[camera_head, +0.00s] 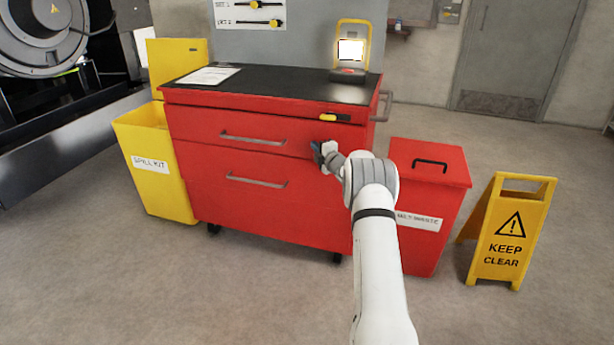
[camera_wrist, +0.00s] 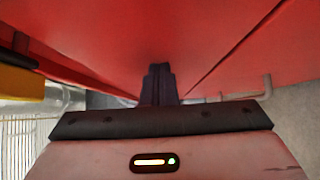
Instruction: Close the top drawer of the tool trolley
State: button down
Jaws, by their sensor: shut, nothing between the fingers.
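The red tool trolley (camera_head: 200,185) stands in the middle of the head view with a dark top. Its top drawer (camera_head: 205,127) has a grey bar handle (camera_head: 253,138) and looks about flush with the front below; a small gap cannot be ruled out. The lower drawer (camera_head: 215,205) has its own bar handle. My gripper (camera_head: 318,151) is at the right end of the top drawer front, right of the handle. In the wrist view my gripper (camera_wrist: 158,72) is shut and empty, its tips against or very near a red face (camera_wrist: 90,45). Contact is unclear.
A yellow spill kit bin (camera_head: 155,165) stands left of the trolley. A red waste bin (camera_head: 430,165) and a yellow "keep clear" sign (camera_head: 505,235) stand at the right. A paper (camera_head: 208,76) and a yellow lamp (camera_head: 350,50) are on the trolley. Floor in front is clear.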

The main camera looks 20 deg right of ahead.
jog(key=s, duration=1.3)
jog(key=s+a+r+m+g+h+p, duration=0.35)
jog(key=s+r+m+p, duration=0.2)
jog(key=r, duration=0.45)
jog(key=s+a+r+m+g+h+p, duration=0.2)
jog(key=s+a+r+m+p, duration=0.3)
jog(key=r, duration=0.6)
jog(key=s+a+r+m+g+p, duration=0.3)
jog(key=s+a+r+p, duration=0.1)
jog(key=s, duration=0.8)
jog(key=s+a+r+m+g+y+p, duration=0.1)
jog(key=s+a+r+m+g+p, duration=0.2)
jog(key=s, duration=1)
jog(key=s+a+r+m+g+y+p, duration=0.1)
jog(key=s+a+r+m+g+p, duration=0.2)
jog(key=s+p, duration=0.4)
jog(key=s+a+r, duration=0.1)
jog(key=s+a, duration=0.1)
jog(key=s, duration=0.4)
jog(key=shift+a+r+g+p, duration=0.15)
jog(key=shift+r+g+p, duration=0.15)
jog(key=shift+g, duration=0.05)
jog(key=c, duration=2.2)
grip_release()
jog(key=shift+w+m, duration=0.1)
jog(key=shift+m, duration=0.15)
